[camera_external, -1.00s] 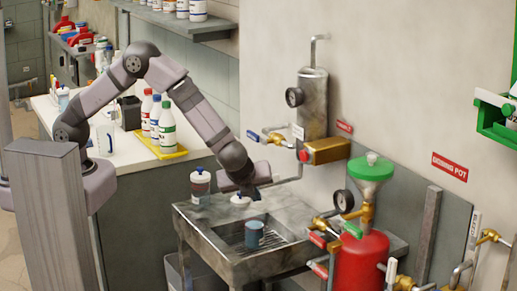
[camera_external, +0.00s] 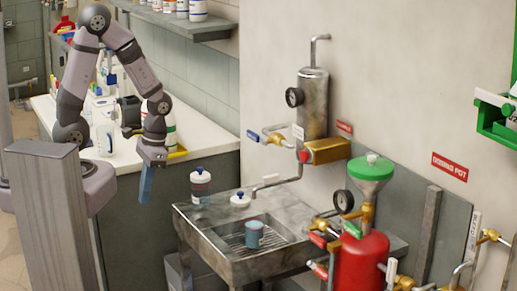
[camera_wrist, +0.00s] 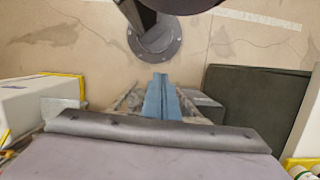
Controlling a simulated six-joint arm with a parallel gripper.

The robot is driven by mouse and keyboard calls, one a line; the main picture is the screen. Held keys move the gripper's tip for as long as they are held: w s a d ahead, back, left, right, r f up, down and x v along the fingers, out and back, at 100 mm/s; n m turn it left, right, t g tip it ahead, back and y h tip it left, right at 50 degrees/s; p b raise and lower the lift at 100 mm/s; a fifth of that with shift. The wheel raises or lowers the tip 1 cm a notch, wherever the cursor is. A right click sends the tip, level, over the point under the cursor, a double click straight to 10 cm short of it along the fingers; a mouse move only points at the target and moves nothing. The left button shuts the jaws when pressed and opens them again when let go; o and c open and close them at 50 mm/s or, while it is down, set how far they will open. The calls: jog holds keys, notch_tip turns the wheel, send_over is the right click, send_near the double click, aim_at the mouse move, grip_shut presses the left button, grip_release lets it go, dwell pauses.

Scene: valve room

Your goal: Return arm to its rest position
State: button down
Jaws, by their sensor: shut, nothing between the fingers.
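My gripper (camera_external: 146,184) hangs pointing down in front of the white counter's side, left of the metal sink and well apart from it. In the wrist view its blue fingers (camera_wrist: 163,98) are together with nothing between them.
The white counter (camera_external: 207,149) holds bottles behind my arm. The metal sink (camera_external: 190,212) holds a blue cup (camera_external: 254,235); a bottle (camera_external: 200,187) and a white lid (camera_external: 240,200) are at its back edge. A red pot (camera_external: 362,262) with a green funnel (camera_external: 371,167) stands right.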

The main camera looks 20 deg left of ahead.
jog(key=w+a+r+n+t+h, duration=0.1)
jog(key=w+a+r+n, duration=0.1)
jog(key=w+a+n, duration=0.2)
jog(key=w+a+r+n+h, duration=0.1)
jog(key=w+a+n, duration=0.3)
jog(key=a, duration=0.6)
jog(key=shift+w+a+r+n+t+b, duration=0.3)
jog(key=shift+w+r+n+t, duration=0.1)
jog(key=shift+r+n, duration=0.45)
jog(key=shift+d+f, duration=0.1)
dwell(0.5)
